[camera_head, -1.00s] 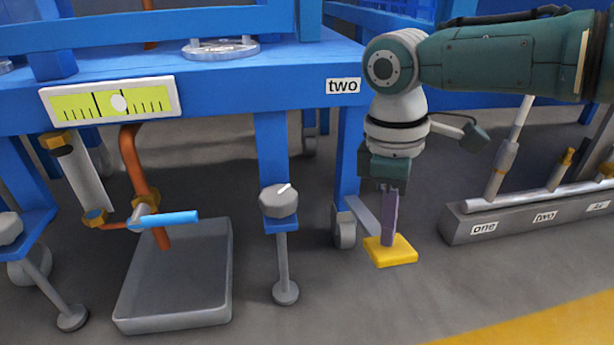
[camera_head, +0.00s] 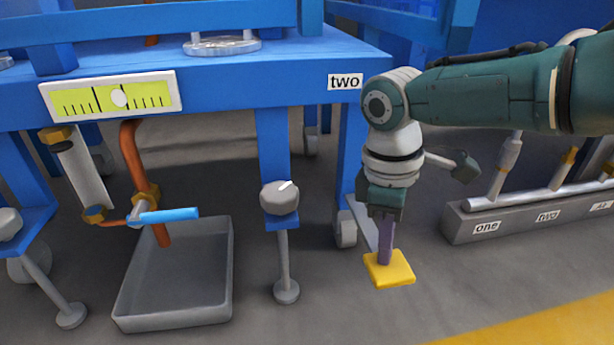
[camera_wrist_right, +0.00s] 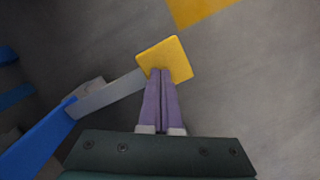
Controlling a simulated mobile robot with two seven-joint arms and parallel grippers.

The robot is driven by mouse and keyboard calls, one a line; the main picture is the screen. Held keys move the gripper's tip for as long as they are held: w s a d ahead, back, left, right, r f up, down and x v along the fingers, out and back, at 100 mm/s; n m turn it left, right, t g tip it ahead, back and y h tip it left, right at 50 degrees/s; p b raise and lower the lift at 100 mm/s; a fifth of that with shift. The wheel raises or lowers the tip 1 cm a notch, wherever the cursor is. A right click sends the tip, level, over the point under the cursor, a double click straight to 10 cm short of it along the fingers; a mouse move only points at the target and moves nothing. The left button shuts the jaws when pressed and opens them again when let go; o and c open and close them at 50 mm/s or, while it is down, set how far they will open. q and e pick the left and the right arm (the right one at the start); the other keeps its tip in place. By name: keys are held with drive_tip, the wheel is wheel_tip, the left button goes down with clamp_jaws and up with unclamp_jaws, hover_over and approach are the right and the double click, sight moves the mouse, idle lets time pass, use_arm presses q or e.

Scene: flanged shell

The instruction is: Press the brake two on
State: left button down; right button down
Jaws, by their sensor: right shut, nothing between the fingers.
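The brake pedal of frame two is a yellow square plate (camera_head: 400,272) at the end of a grey lever (camera_head: 362,222), low beside a caster of the blue frame marked "two" (camera_head: 344,81). In the right wrist view the yellow pedal (camera_wrist_right: 172,52) and its grey lever (camera_wrist_right: 108,95) show ahead of the fingers. My right gripper (camera_head: 385,262) points down, shut and empty, its purple fingertips at the pedal's upper face and seemingly touching it. The fingertips (camera_wrist_right: 161,72) overlap the pedal's near edge in the wrist view. My left gripper is out of view.
A grey tray (camera_head: 223,290) and a levelling foot (camera_head: 286,291) stand on the floor to the left. A grey block with pipes, labelled "one" and "two" (camera_head: 470,234), lies to the right. Yellow floor marking (camera_head: 540,320) crosses the lower right.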

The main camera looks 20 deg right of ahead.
sight(364, 255)
drive_tip(key=shift+w+a+r, duration=0.35)
drive_tip(key=shift+w+a, duration=0.3)
drive_tip(key=shift+w+a+r, duration=0.15)
drive_tip(key=shift+w+a, duration=0.35)
drive_tip(key=shift+s+d, duration=0.1)
drive_tip(key=shift+d, duration=0.05)
drive_tip(key=shift+r+p, duration=0.35)
drive_tip(key=shift+r, duration=0.05)
wheel_tip(364, 255, up, 9)
drive_tip(key=p, duration=0.7)
drive_tip(key=shift+w+a, duration=0.4)
drive_tip(key=shift+r+p, duration=0.1)
drive_tip(key=shift+p, duration=0.2)
